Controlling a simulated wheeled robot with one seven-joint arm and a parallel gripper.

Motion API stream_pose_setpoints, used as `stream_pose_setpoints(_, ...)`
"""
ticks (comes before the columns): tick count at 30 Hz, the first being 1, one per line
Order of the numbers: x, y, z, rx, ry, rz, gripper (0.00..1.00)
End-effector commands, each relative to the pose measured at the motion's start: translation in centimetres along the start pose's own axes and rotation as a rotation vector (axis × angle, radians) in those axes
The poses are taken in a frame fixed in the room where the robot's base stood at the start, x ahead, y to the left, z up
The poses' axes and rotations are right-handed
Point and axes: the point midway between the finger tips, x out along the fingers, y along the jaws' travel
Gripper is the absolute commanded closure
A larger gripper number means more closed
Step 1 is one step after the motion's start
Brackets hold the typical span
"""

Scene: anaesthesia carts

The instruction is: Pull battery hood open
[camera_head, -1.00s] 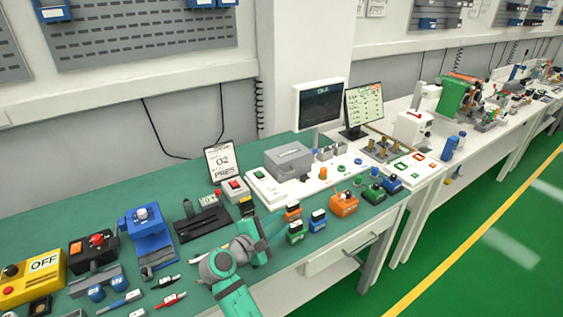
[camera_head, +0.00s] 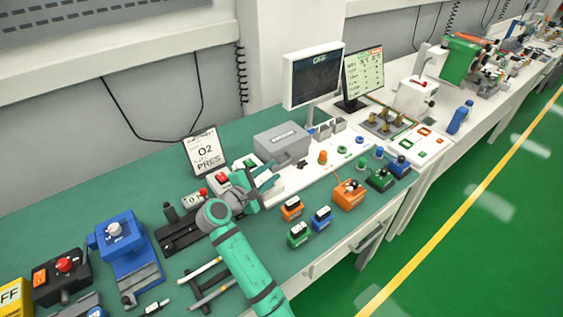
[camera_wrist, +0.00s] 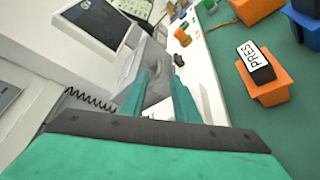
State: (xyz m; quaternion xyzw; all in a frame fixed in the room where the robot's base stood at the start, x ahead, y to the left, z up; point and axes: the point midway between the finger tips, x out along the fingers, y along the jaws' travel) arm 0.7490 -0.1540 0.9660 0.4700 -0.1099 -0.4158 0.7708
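The grey box-shaped hood (camera_head: 281,142), with a small label on its front, sits closed on the white panel (camera_head: 300,177) in the head view. I take it to be the battery hood. My gripper (camera_head: 273,174) is just in front of it, near the panel's left part. In the wrist view the two teal fingers of my gripper (camera_wrist: 162,75) are apart, and the grey hood (camera_wrist: 157,52) shows beyond and between them. Nothing is held. Whether a finger touches the hood cannot be told.
A monitor (camera_head: 314,76) stands behind the hood. An O2 PRES sign (camera_head: 204,151) and a red-button box (camera_head: 222,181) are left of it. Orange (camera_head: 291,208), blue (camera_head: 320,218) and green (camera_head: 299,235) blocks stand at front right. A blue fixture (camera_head: 122,242) stands at left.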

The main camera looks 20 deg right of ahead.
Motion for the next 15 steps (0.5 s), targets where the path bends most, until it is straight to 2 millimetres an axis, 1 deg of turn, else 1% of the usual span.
stream_pose_setpoints(1,1.0,0.1,0.1,-0.002,-0.003,0.001,0.72)
stream_pose_setpoints(3,2.3,0.0,0.2,-0.001,-0.004,0.000,0.72)
stream_pose_setpoints(9,5.4,0.1,0.1,-0.001,-0.002,0.002,0.72)
stream_pose_setpoints(12,6.5,0.0,0.0,-0.002,-0.001,0.001,0.72)
stream_pose_setpoints(15,7.2,0.1,0.0,-0.001,-0.001,0.003,0.72)
